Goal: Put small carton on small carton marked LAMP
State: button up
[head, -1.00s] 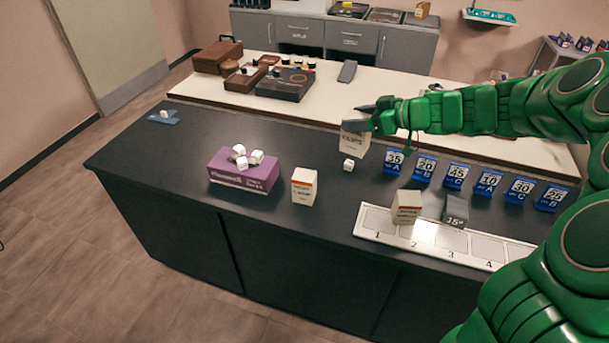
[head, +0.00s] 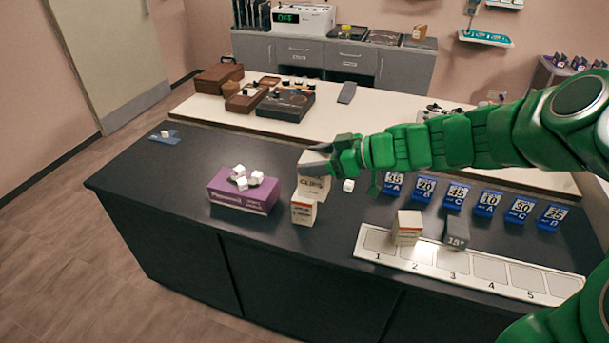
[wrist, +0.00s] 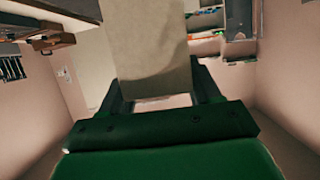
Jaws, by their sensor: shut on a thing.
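My gripper (head: 318,166) is shut on a small beige carton (head: 313,187), with lettering that looks like CLIPS. The held carton also fills the upper middle of the wrist view (wrist: 152,50), between the fingers. In the head view it is just above a small white carton with an orange band (head: 303,211), which stands on the dark counter and whose small print I cannot read. The held carton overlaps this carton's top edge; I cannot tell whether they touch. Another small carton (head: 407,227) stands on the numbered white strip.
A purple box (head: 243,194) with several white cubes on it stands left of the cartons. A lone cube (head: 348,185) lies to the right. Blue numbered signs (head: 457,195) line the counter behind the numbered strip (head: 375,243), which also holds a grey 15° block (head: 456,235).

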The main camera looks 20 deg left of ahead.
jog(key=shift+w+a+f, duration=1)
jog(key=shift+w+f, duration=0.55)
jog(key=shift+f, duration=0.4)
jog(key=shift+w+a+f, duration=0.95)
jog(key=shift+w+f, duration=0.65)
jog(key=shift+f, duration=0.35)
jog(key=shift+w+a+f, duration=1)
jog(key=shift+w+f, duration=0.55)
jog(key=shift+f, duration=0.4)
jog(key=shift+f, duration=0.1)
jog(key=o, duration=1.1)
